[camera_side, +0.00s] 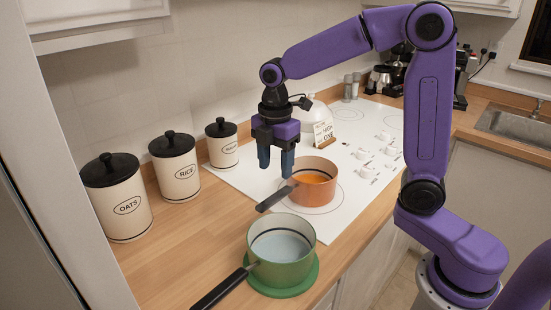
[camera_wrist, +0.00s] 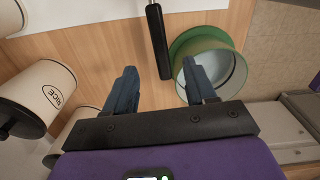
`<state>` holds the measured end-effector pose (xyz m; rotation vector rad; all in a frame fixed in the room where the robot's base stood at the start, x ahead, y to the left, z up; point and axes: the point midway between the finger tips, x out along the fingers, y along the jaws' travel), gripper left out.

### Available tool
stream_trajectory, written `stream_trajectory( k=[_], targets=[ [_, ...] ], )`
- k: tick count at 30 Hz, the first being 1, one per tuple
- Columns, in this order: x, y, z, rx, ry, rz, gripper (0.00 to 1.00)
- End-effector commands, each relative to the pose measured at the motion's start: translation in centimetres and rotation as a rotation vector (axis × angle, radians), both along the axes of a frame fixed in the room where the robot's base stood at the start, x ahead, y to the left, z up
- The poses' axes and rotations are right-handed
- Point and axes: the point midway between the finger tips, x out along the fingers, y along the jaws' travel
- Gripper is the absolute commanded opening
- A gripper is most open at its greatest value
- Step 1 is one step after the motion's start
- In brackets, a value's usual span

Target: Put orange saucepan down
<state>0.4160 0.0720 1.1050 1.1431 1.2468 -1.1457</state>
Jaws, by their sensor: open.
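The orange pan's body is out of that view.
A green saucepan (camera_side: 280,262) stands on a green round mat (camera_side: 311,282) on the wooden counter. Canisters marked OATS (camera_side: 122,212) and RICE (camera_side: 178,180) and a smaller one (camera_side: 223,152) line the wall. A white kettle and sign (camera_side: 322,133) stand behind the orange pan.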

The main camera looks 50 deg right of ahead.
Motion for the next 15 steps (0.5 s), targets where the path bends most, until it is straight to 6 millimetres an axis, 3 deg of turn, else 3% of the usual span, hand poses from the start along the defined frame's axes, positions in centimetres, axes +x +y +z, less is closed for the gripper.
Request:
stream_trajectory(
  k=[10, 15],
  targets=[
    [-0.5, 0.2, 0.9, 0.0, 0.0, -0.009, 0.55],
    [-3.1, 0.9, 0.6, 0.002, -0.004, -0.067, 0.55]
  ],
)
